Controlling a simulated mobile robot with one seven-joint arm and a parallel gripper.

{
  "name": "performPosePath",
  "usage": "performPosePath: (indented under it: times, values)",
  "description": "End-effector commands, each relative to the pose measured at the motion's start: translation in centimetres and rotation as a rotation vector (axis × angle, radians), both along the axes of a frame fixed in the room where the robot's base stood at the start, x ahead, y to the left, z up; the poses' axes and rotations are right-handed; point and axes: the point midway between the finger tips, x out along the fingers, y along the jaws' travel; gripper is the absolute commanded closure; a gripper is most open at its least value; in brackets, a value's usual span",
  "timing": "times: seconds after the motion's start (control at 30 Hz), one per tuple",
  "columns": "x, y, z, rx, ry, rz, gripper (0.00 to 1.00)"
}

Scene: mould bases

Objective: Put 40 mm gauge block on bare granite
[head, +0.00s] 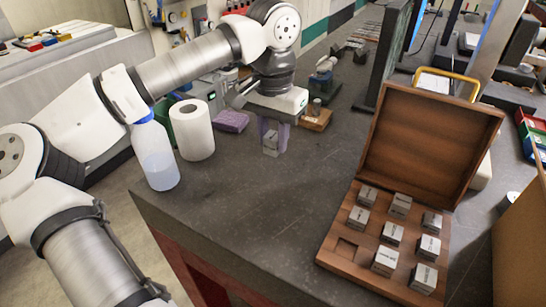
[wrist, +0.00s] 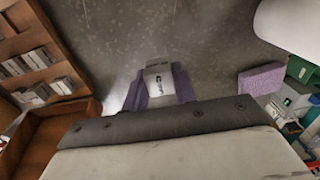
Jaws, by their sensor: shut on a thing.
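My gripper (head: 273,138) is shut on a small grey metal gauge block (head: 270,144), which hangs upright between its purple-grey fingers. In the wrist view the block (wrist: 160,82) shows dark markings too small to read. It is over bare dark granite (head: 260,210), at or just above the surface; I cannot tell whether it touches. An open wooden case (head: 328,255) stands to the right, with several grey blocks in its slots and one empty slot at its front left. The case also shows at the left of the wrist view (wrist: 72,128).
A white paper roll (head: 192,130) and a spray bottle (head: 157,155) stand left of my gripper. A purple sponge (head: 231,121) lies behind the roll. A small wooden stand (head: 317,119) is just right of my gripper. The granite in front is clear to its edge.

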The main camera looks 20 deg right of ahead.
Motion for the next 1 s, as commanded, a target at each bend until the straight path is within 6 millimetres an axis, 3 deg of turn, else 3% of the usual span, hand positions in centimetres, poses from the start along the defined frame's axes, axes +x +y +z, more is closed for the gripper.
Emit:
performPosePath:
  times: [0.27,0.53,0.9,0.93,1.0]
  values:
    - [0.0,0.0,-2.4,-0.001,-0.001,0.000,1.00]
    - [0.0,0.0,-5.9,-0.002,0.001,0.000,1.00]
    - [0.0,0.0,-6.6,-0.001,-0.001,0.000,1.00]
    - [0.0,0.0,-6.6,-0.001,-0.001,0.000,0.72]
    - [0.0,0.0,-6.5,-0.001,-0.001,0.000,0.62]
